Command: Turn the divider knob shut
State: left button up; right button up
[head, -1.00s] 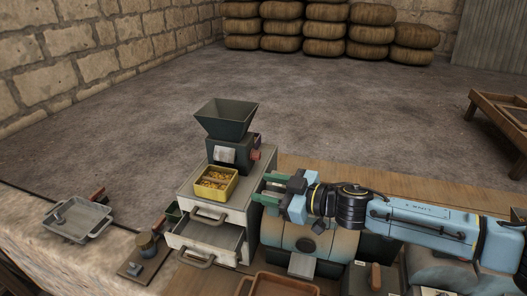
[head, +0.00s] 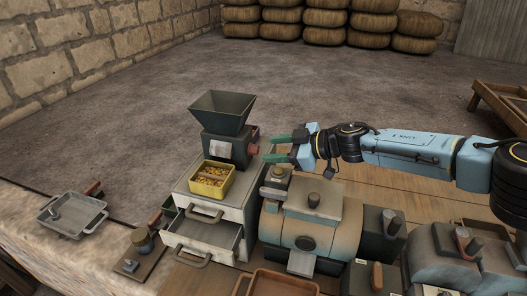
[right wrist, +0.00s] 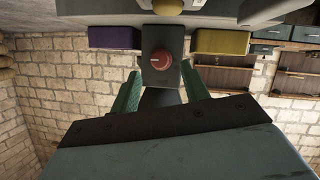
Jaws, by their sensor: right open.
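A round red knob (head: 253,150) sits on the right side of the dark hopper machine (head: 222,115). In the right wrist view the red knob (right wrist: 159,60) has a pale mark and shows on a dark block, straight ahead between the fingers. My right gripper (head: 277,148) is open and empty, with its green fingers pointing at the knob from the right. In the right wrist view the right gripper (right wrist: 161,88) has a finger to each side of the knob's line, seemingly short of touching it. My left gripper is not in view.
The machine stands on a pale drawer cabinet (head: 183,198) with an open lower drawer. A yellow tray (head: 212,193) of grains sits in front of the machine. A rounded engine-like housing (head: 310,225) lies below my right arm. A metal tray (head: 72,213) lies at the left.

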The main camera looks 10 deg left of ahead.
aim_at(258, 150)
jog(key=shift+b+x, duration=0.3)
jog(key=shift+x, duration=1.7)
jog(key=c, duration=1)
